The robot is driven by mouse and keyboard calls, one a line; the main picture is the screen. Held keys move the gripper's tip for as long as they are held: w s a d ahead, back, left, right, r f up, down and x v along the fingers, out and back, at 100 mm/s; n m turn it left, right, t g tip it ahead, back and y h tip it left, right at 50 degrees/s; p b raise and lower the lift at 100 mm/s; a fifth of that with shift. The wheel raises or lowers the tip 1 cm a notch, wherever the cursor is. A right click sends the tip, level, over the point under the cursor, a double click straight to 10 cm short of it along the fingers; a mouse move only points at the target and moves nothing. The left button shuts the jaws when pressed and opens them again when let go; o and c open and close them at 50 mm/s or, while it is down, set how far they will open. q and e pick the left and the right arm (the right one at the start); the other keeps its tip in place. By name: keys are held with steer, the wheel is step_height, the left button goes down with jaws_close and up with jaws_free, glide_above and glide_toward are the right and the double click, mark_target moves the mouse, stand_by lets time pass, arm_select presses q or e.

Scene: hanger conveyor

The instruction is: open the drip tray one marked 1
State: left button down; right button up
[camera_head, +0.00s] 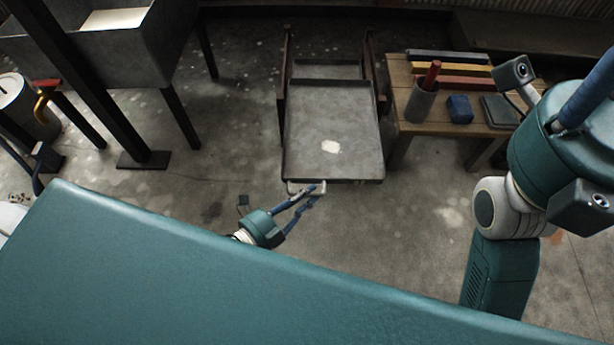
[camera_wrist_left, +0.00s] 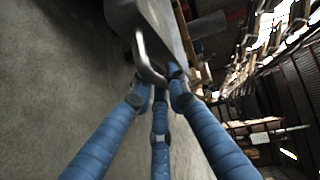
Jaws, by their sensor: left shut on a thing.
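The drip tray (camera_head: 335,125) is a flat grey metal pan with a low rim and a pale patch on its floor. It sticks out toward me from between two dark rails; no number is readable on it. A pale bar handle (camera_head: 297,189) is on its front edge. In the left wrist view the handle (camera_wrist_left: 147,58) runs down to the closed fingertips (camera_wrist_left: 168,78). My right gripper (camera_head: 588,92) shows only partly at the right; its fingertips are out of frame.
A wooden bench (camera_head: 400,82) stands right of the tray with a grey cup (camera_head: 421,103), a blue block (camera_head: 460,109) and coloured bars. A grey metal trough (camera_head: 118,45) on black legs stands at the left. The floor in front of the tray is clear.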

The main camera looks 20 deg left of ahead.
arm_select(q)
steer(key=shift+s, duration=0.3)
steer(key=c, duration=1.7)
jaws_free()
steer(key=shift+o, duration=0.2)
steer(key=v, duration=1.2)
steer(key=shift+d, duration=0.1)
